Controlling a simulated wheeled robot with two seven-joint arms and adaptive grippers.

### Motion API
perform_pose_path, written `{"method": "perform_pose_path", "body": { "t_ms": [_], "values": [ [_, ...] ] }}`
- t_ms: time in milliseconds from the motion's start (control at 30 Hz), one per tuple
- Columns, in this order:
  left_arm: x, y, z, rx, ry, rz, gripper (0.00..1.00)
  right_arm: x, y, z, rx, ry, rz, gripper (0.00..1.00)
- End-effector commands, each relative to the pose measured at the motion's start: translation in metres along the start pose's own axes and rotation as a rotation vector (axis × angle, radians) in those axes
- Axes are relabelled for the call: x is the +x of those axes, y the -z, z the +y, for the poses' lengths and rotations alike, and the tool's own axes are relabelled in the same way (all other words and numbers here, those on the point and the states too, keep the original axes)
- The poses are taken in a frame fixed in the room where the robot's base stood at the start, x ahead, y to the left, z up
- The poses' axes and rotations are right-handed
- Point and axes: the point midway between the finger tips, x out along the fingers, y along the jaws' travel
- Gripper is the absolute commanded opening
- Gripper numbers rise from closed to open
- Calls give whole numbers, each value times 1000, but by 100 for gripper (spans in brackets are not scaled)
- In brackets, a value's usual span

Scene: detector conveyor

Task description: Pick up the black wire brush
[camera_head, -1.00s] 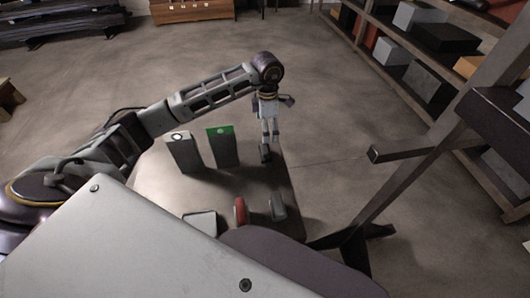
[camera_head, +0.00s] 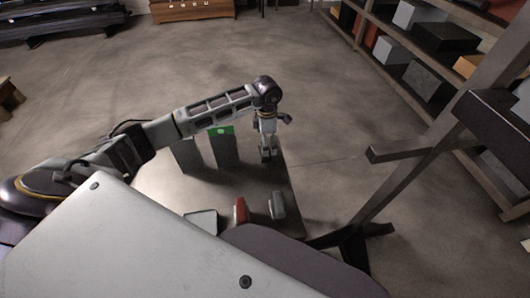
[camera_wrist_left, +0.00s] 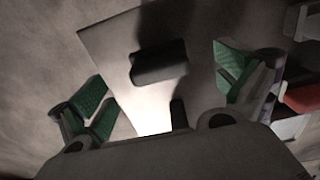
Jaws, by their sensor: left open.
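The black wire brush (camera_wrist_left: 160,62) appears as a dark oblong block on the pale table in the left wrist view. In the head view it is hard to make out beneath my left gripper. My left gripper (camera_head: 267,150) points down over the table's far right part. In the left wrist view the green-padded fingers of the gripper (camera_wrist_left: 163,85) are spread wide, with the brush between and somewhat beyond them. Nothing is held. My right gripper is not in view.
A green-topped box (camera_head: 224,148) and a grey box (camera_head: 187,156) stand left of my gripper. A red object (camera_head: 241,211) and a grey object (camera_head: 278,206) stand near the table's front. A dark metal frame (camera_head: 400,185) rises at the right.

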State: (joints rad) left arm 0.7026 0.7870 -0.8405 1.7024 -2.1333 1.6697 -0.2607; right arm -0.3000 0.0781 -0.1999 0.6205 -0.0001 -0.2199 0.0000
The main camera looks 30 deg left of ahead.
Motion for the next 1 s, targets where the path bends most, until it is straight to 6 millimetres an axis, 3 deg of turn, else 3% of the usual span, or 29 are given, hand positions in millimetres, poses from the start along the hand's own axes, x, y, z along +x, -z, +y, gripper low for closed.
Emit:
{"method": "perform_pose_path", "body": {
  "t_ms": [267, 600, 1000],
  "values": [
    [14, 3, 0, -1, 3, 2, 100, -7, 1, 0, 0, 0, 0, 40],
    [48, 5, 2, 0, 3, 1, 100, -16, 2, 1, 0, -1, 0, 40],
    [52, 5, 3, 0, 0, 0, 100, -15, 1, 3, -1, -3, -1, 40]
  ]
}}
